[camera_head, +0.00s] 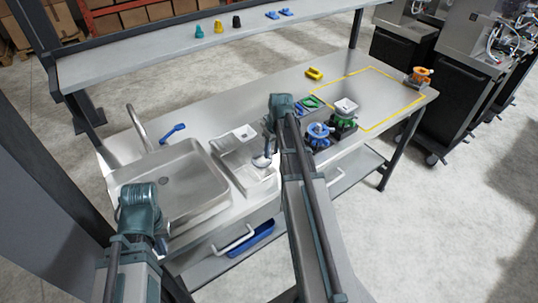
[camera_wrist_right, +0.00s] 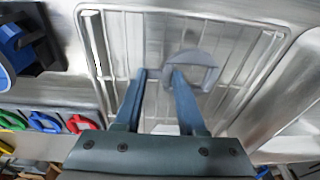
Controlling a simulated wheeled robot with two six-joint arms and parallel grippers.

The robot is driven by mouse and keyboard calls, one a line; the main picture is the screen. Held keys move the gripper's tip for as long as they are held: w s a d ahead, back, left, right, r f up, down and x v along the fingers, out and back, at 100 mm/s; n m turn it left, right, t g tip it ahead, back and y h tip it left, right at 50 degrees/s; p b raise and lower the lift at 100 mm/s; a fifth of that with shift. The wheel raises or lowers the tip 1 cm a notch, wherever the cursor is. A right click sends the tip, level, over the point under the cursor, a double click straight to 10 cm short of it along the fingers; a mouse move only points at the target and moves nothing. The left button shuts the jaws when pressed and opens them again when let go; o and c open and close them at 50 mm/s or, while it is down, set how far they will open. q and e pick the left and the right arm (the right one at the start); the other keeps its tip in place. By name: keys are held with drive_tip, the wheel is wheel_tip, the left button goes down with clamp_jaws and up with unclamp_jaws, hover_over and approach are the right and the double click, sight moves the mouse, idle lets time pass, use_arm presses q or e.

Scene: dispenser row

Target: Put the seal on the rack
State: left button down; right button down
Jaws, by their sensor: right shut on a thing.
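The seal (camera_wrist_right: 197,68) is a pale grey rounded piece at the fingertips of my right gripper (camera_wrist_right: 158,72), which is shut on it. In the head view my right gripper (camera_head: 265,156) reaches down over the rack area. The rack (camera_wrist_right: 97,52) is a wire grid with a pale frame, lying below the fingers in the wrist view. In the head view the rack (camera_head: 233,160) lies beside the sink. I cannot tell whether the seal touches the wires. My left gripper (camera_head: 161,245) is low at the sink's front edge; its fingers are too hidden to judge.
The sink (camera_head: 165,180) with its tap (camera_head: 137,125) is left of the rack. A blue-topped part (camera_head: 318,131) and a green and white part (camera_head: 344,112) stand right of the right arm. Several coloured rings (camera_wrist_right: 45,122) show in the wrist view. The yellow-outlined area (camera_head: 370,95) is mostly clear.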

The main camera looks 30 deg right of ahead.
drive_tip(key=shift+d, duration=0.1)
drive_tip(key=shift+f, duration=0.15)
drive_tip(key=shift+c, duration=2.4)
unclamp_jaws()
drive_tip(key=shift+r, duration=0.2)
wheel_tip(320, 180, up, 12)
drive_tip(key=s+p, duration=0.2)
drive_tip(key=p, duration=1)
drive_tip(key=shift+d, duration=0.15)
